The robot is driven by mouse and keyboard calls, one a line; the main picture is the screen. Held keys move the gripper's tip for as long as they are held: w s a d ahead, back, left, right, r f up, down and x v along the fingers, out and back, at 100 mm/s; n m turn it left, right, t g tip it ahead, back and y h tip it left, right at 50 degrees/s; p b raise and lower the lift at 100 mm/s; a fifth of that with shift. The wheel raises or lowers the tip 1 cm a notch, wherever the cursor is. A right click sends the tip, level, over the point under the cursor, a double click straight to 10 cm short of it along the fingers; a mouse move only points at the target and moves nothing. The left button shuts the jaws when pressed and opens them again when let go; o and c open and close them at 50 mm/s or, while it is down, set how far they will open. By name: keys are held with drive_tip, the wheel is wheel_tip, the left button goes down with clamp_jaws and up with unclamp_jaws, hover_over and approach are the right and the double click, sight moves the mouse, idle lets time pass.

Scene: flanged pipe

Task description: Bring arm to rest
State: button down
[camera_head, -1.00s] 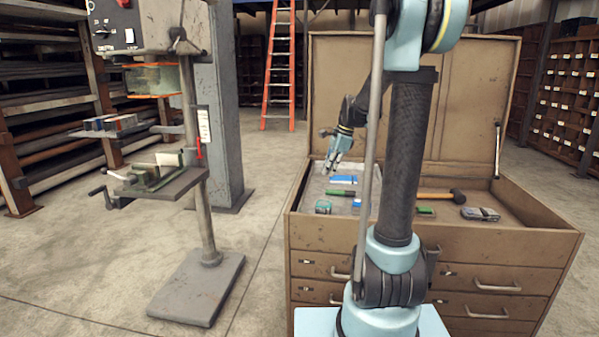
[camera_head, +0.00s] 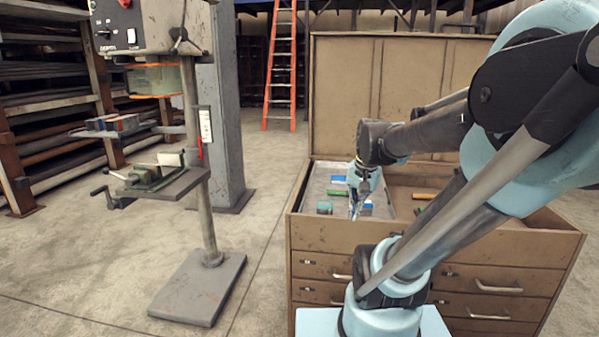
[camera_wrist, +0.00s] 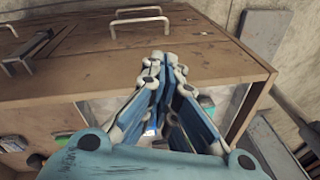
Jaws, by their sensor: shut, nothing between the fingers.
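The arm hides the right part of the tray.
A drill press (camera_head: 165,190) stands at the left on a grey base. Green and blue items (camera_head: 338,193) lie in the chest's tray. An orange ladder (camera_head: 281,70) and a shelf rack (camera_head: 50,110) stand behind. The floor between press and chest is clear.

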drive_tip(key=s+d+f+n+h, duration=0.1)
drive_tip(key=s+d+f+n, duration=0.1)
drive_tip(key=s+f+n, duration=0.3)
drive_tip(key=s+f, duration=0.1)
drive_tip(key=s, duration=0.2)
drive_tip(key=shift+s+d+f, duration=0.15)
drive_tip(key=shift+s+f, duration=0.2)
drive_tip(key=shift+f, duration=0.05)
drive_tip(key=shift+s, duration=0.15)
